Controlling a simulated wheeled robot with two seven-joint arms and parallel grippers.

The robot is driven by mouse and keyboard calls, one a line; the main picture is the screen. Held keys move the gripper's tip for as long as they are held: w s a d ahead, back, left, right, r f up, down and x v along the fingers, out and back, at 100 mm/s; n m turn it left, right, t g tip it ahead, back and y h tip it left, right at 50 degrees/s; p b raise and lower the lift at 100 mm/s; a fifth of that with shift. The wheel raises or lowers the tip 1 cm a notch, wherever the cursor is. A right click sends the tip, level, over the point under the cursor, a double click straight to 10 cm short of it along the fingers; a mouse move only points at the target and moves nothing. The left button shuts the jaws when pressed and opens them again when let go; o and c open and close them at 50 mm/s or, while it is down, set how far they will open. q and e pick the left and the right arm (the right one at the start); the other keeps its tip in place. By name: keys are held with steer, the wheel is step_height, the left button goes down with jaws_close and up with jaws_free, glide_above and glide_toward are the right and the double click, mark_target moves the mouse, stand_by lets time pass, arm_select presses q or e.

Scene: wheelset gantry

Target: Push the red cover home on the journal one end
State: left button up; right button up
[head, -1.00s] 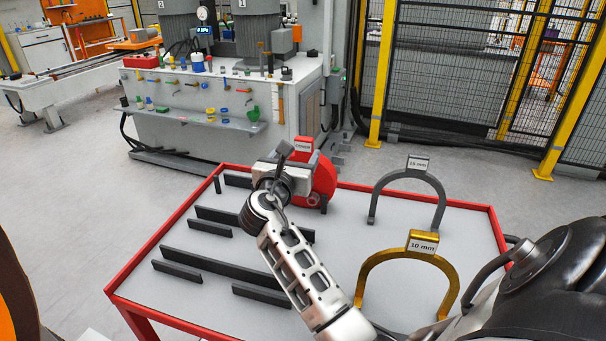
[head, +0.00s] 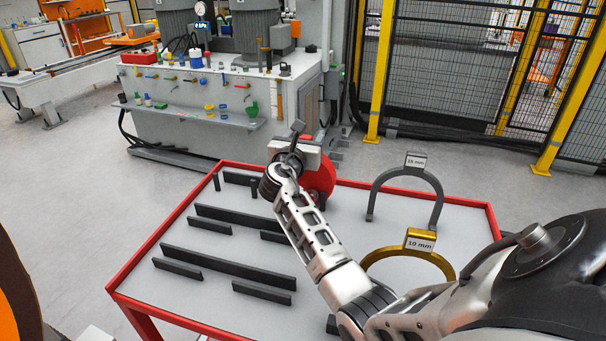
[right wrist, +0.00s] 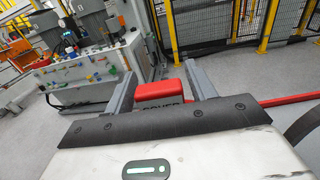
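The red cover (head: 320,178) stands on the far part of the red-rimmed table, partly hidden by my right gripper (head: 297,148) in the head view. In the right wrist view its red block with a "COVER" label (right wrist: 172,92) lies between the two spread grey fingers of my right gripper (right wrist: 163,84). The left finger shows a gap to the block; the right finger is close to it, and I cannot tell whether they touch. My left gripper is not in view. I cannot make out the journal.
The table (head: 495,225) also bears a grey arch gauge (head: 375,195), a gold 10 mm arch gauge (head: 420,240) and several dark bars (head: 228,262). A grey machine bench (head: 190,115) stands behind. A dark round part with orange (head: 12,300) shows at the left edge.

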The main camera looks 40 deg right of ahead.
steer(key=c, duration=1)
jaws_close()
steer(key=shift+r, duration=0.15)
